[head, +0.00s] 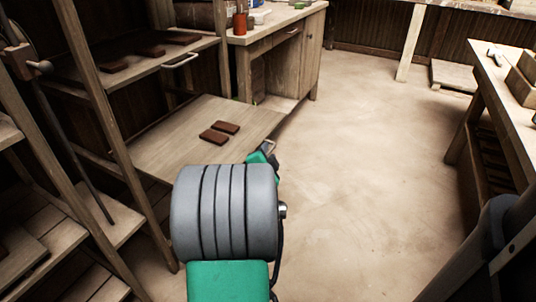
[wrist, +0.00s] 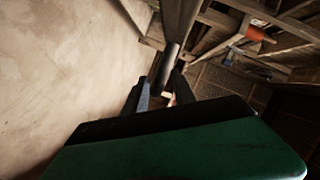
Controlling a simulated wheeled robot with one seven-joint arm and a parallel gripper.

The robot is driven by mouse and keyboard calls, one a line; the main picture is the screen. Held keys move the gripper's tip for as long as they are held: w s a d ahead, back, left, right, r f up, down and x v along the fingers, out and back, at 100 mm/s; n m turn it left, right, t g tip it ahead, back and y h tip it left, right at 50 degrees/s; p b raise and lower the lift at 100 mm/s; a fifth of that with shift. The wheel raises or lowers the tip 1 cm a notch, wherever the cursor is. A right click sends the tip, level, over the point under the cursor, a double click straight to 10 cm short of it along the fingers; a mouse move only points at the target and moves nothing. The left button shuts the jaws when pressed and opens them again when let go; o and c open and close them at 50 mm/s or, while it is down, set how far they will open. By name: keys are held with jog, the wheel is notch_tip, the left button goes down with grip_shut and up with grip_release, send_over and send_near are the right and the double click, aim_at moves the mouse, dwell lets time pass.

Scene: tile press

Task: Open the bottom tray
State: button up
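The bottom tray (head: 165,150) is a wooden board standing well out from the rack on the left, with two brown tiles (head: 220,132) lying on it. My gripper (head: 268,147) is at the tray's front edge, at its right side in the head view. In the wrist view, the fingers (wrist: 158,95) lie on both sides of a grey bar, the tray's handle (wrist: 171,62), and appear shut on it. My arm and gripper hide the handle in the head view.
An upper tray with a metal handle (head: 180,62) and several brown tiles (head: 150,51) sits above in the rack. A wooden desk (head: 275,65) with bottles stands behind. A workbench (head: 490,80) is at the right. The floor (head: 370,170) between is clear.

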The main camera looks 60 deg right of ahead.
jog(key=p+v, duration=0.2)
jog(key=v, duration=0.5)
jog(key=shift+s+a, duration=0.2)
jog(key=shift+a, duration=0.15)
jog(key=shift+r, duration=0.15)
